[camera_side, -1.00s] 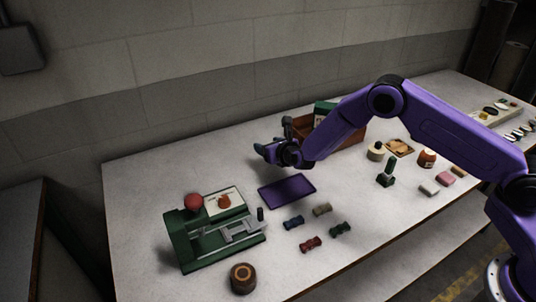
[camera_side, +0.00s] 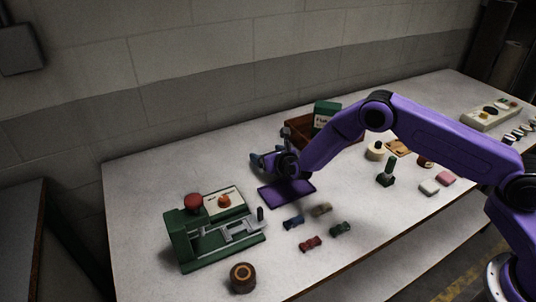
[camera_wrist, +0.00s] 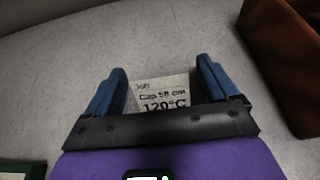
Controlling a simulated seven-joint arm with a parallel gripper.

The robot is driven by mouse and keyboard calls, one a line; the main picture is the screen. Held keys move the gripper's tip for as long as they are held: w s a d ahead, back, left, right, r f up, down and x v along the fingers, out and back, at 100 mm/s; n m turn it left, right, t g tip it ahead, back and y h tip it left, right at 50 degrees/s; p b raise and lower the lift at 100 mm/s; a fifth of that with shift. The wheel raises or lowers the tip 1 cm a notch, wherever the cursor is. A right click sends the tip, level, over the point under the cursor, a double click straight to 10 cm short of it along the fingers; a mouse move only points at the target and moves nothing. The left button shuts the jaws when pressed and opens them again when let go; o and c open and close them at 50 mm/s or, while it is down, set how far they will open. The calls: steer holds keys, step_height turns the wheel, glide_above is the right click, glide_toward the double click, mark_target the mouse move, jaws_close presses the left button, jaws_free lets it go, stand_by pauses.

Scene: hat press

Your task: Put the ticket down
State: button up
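The ticket (camera_wrist: 162,90) is a pale card with dark print reading "Cap 58 cm" and "120°C". It shows in the wrist view between my two blue fingers, its lower part hidden by my gripper's palm. My gripper (camera_wrist: 160,80) has its fingers wide apart, with a narrow gap beside the card. Whether the card rests on the table is not clear. In the side view my gripper (camera_side: 264,158) is low over the table, just behind the purple tray (camera_side: 287,194); the ticket cannot be made out there.
A brown box (camera_side: 300,128) with a green-and-white packet (camera_side: 326,115) stands behind my arm; the box also shows at the right of the wrist view (camera_wrist: 283,60). The green press (camera_side: 190,238) is front left. Several small coloured pieces lie in front of the tray.

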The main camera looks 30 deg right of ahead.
steer(key=shift+r, duration=0.1)
steer(key=shift+s+r, duration=0.1)
steer(key=shift+s, duration=0.05)
steer(key=v, duration=1.1)
steer(key=shift+s+r, duration=0.1)
steer(key=shift+s, duration=0.25)
steer(key=shift+r, duration=0.1)
steer(key=s+d+r+m+g+h, duration=0.45)
steer(key=s+d+r+m, duration=0.35)
steer(key=s+r+m, duration=0.4)
steer(key=s+d+r+m+g+y, duration=0.1)
steer(key=s+m+g, duration=0.3)
steer(key=s, duration=1)
steer(key=s+d+r+m+g+y, duration=0.2)
steer(key=s+m+g+y, duration=0.2)
steer(key=s, duration=1.1)
steer(key=m, duration=0.3)
steer(key=shift+g, duration=0.35)
